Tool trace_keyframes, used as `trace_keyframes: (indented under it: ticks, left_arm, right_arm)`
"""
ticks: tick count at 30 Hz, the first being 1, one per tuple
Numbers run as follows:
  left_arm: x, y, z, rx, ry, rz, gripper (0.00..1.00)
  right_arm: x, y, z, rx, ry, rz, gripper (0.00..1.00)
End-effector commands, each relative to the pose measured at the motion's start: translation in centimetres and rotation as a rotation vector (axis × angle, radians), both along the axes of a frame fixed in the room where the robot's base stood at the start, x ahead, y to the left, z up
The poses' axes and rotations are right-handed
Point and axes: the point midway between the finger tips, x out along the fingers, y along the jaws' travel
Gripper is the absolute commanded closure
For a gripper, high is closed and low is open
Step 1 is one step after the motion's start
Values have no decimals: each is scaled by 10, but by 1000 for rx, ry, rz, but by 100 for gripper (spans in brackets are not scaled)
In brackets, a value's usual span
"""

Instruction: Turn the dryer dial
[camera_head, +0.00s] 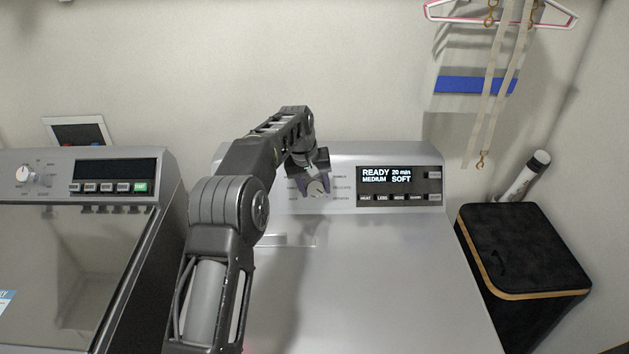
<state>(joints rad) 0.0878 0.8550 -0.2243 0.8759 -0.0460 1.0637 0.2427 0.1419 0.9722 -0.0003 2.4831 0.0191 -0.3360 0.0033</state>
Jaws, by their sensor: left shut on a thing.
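The dryer (380,270) stands in the middle, with a grey control panel along its back. The dryer dial (318,188) is a light round knob on that panel, with printed labels around it. My left gripper (317,187) is at the dial, its two fingers on either side of it and shut on it. The arm and gripper hide the left part of the panel. The dryer display (387,180), right of the dial, reads READY, 20 min, MEDIUM, SOFT. My right gripper is not in view.
The washer (60,270) with its own dial (24,174) stands at the left. A black box (522,250) with a wooden band stands at the right, a white bottle (524,176) behind it. Hanging straps (497,80) are at upper right. The dryer top is clear.

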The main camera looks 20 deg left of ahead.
Motion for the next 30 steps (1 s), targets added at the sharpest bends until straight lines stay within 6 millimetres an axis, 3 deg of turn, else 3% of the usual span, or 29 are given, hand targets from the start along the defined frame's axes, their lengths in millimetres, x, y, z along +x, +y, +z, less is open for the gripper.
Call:
trace_keyframes:
  ticks: [17, 18, 25, 30]
  left_arm:
    - [1, -2, 0, 35, 16, -35, 92]
    - [1, -2, 0, 35, 16, -35, 51]
    - [0, -2, 0, 35, 17, -34, 32]
    - [0, -1, -1, 36, 18, -33, 32]
  right_arm:
    - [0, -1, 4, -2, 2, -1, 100]
    - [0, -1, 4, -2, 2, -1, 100]
    - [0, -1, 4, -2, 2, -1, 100]
    - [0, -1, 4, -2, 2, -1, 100]
